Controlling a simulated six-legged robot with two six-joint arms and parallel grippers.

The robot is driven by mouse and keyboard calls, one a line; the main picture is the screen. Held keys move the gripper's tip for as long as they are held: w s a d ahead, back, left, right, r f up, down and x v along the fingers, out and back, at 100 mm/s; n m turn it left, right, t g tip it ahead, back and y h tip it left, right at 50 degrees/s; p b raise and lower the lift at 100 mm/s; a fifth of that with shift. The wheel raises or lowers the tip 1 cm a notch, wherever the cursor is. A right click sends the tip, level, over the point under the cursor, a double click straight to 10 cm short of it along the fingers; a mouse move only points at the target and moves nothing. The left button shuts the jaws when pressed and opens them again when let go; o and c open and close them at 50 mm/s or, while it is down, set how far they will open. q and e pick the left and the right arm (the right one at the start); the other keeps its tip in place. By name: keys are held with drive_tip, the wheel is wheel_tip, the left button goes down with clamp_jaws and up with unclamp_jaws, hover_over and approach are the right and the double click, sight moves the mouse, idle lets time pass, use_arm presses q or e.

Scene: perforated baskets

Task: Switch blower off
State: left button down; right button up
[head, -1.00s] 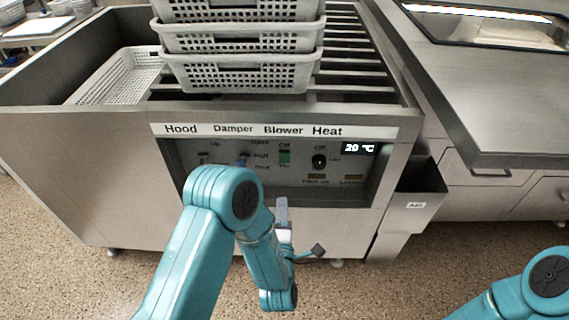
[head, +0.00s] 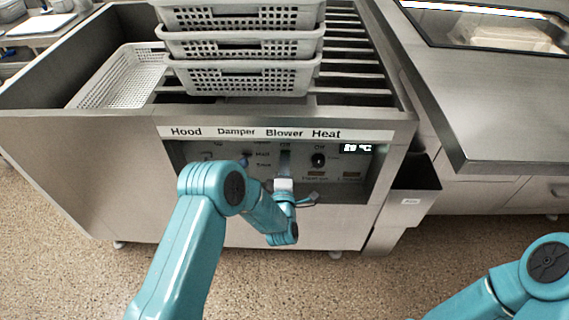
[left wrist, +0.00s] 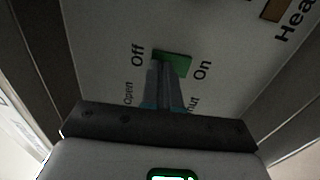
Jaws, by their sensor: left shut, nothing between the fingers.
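The blower switch (head: 285,156) is a small green rocker on the control panel under the "Blower" label. In the left wrist view the green switch (left wrist: 178,58) lies between the words "Off" and "On". My left gripper (head: 284,180) is shut and empty, with its fingers pointing at the panel just below the switch in the head view. In the left wrist view the closed fingertips (left wrist: 163,68) overlap the switch's edge on the "Off" side. I cannot tell whether they touch it. The fingers hide part of the switch, and its position is unclear. My right gripper is not in view.
The damper control is partly hidden by my left arm. Stacked perforated baskets (head: 245,78) stand on the rack above. A grey box (head: 411,190) hangs at right.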

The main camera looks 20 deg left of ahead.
use_arm(q)
drive_tip(key=shift+w+r, duration=0.1)
drive_tip(key=shift+w, duration=0.05)
drive_tip(key=b+v, duration=0.9)
drive_tip(key=v, duration=0.7)
idle(0.3)
drive_tip(key=shift+a, duration=0.1)
idle(0.4)
